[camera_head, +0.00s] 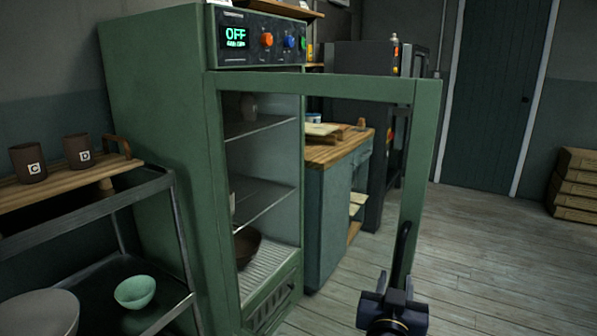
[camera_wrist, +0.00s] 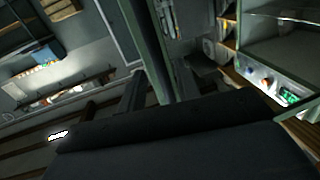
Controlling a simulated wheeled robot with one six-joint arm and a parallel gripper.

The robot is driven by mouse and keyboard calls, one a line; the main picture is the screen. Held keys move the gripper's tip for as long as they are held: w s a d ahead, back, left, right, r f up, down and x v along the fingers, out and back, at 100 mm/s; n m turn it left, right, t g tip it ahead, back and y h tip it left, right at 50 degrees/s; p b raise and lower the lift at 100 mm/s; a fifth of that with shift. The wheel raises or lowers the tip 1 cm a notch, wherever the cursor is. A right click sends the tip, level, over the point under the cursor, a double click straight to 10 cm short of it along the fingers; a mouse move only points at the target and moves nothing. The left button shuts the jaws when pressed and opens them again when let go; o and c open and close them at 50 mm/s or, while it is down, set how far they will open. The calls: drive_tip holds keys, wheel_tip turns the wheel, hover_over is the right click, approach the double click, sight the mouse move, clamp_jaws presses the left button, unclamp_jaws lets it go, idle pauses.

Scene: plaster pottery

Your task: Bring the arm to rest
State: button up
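My gripper (camera_head: 396,296) is low at the right of the head view, in front of the right post of the green cabinet's framed door (camera_head: 424,140). A dark upright bar (camera_head: 402,248) rises just above it against that post; I cannot tell whether it is a door handle or part of the gripper, or whether they touch. In the wrist view a large dark shape (camera_wrist: 180,140) fills the bottom, and the room appears strongly tilted. No held object is visible.
The green cabinet (camera_head: 155,130) shows "OFF" on its display (camera_head: 236,35). A cart (camera_head: 175,230) at left carries a wooden board (camera_head: 65,185) with cups C (camera_head: 28,162) and D (camera_head: 78,150), and a green bowl (camera_head: 135,292). Open floor (camera_head: 480,260) lies at right.

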sight(396, 275)
drive_tip(key=shift+x, duration=2.1)
drive_tip(key=shift+s+f, duration=0.1)
